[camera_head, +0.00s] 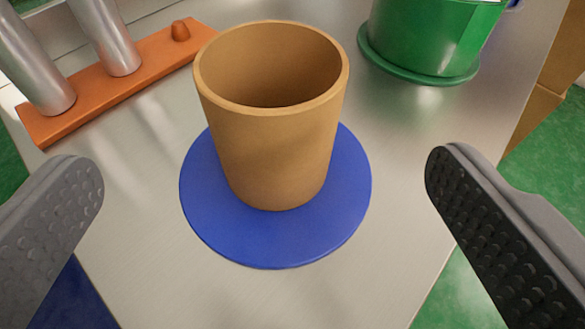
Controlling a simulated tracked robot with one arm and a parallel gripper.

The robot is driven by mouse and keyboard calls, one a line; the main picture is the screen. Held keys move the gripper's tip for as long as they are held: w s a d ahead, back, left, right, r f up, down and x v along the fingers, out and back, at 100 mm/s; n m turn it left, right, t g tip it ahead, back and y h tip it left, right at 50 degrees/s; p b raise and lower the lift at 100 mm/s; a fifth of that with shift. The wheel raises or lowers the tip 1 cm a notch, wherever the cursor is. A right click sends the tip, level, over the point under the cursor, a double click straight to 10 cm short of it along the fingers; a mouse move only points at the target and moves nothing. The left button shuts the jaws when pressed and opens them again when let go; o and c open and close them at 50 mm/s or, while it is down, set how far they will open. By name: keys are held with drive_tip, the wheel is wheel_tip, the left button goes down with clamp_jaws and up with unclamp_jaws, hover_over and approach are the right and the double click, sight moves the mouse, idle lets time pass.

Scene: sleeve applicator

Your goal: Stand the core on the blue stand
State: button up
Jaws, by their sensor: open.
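The core (275,150) is a tan, hollow cylinder with an open top. It stands upright on the blue stand (275,243), a flat round disc on the metal table. The core sits near the middle of the disc, slightly toward its far side.
An orange base (100,98) with metal posts and a small knob lies at the back left. A green cylinder on a round green flange (415,65) stands at the back right. The metal table (400,190) is bare around the disc. Brown boxes (560,65) show past its right edge.

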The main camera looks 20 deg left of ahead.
drive_tip(key=w+d+r+m+t+h, duration=0.15)
drive_tip(key=d+r, duration=0.25)
drive_tip(key=r, duration=0.7)
drive_tip(key=s+d+r+m+h, duration=0.15)
drive_tip(key=d+r, duration=0.25)
drive_tip(key=r, duration=0.7)
drive_tip(key=w+d+r+t+h, duration=0.15)
drive_tip(key=d+r, duration=0.25)
drive_tip(key=r, duration=0.8)
drive_tip(key=s+d+r+m+h, duration=0.1)
drive_tip(key=s+d+r, duration=0.1)
drive_tip(key=s+r, duration=0.7)
drive_tip(key=s+d+r+m, duration=0.1)
drive_tip(key=s+d+r, duration=0.1)
drive_tip(key=s+r, duration=0.8)
wheel_tip(320, 180, up, 5)
drive_tip(key=shift+s+d+f+h, duration=0.2)
drive_tip(key=shift+s+h, duration=0.05)
drive_tip(key=shift+h, duration=0.1)
